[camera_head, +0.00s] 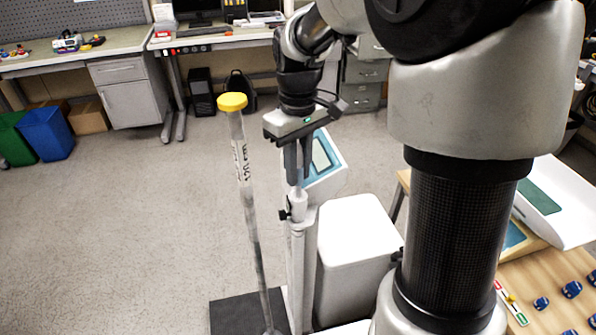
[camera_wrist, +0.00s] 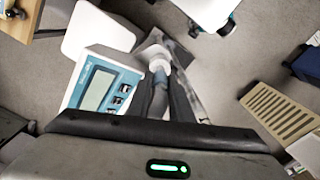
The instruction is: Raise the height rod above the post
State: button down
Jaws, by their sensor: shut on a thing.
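The white post (camera_head: 303,265) stands upright near the middle of the head view, with a small black knob (camera_head: 284,214) on its side near the top. My gripper (camera_head: 293,180) points down directly over the post's top, shut on the height rod (camera_head: 295,190). Only a short light piece of the rod shows between the fingertips and the post; the fingers hide the rest. In the wrist view, my gripper (camera_wrist: 163,80) closes on the rod just above the white post top (camera_wrist: 157,65). A device with a blue-framed display (camera_head: 322,158) sits behind my fingers.
A white box-like body (camera_head: 355,250) is right of the post. A dark base plate (camera_head: 228,314) lies below. Open floor (camera_head: 130,230) extends left.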

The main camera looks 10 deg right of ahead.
notch_tip(320, 180, up, 21)
jog(key=p, duration=0.9)
jog(key=shift+r, duration=0.15)
jog(key=c, duration=1.6)
grip_release()
notch_tip(320, 180, up, 17)
jog(key=shift+r, duration=0.2)
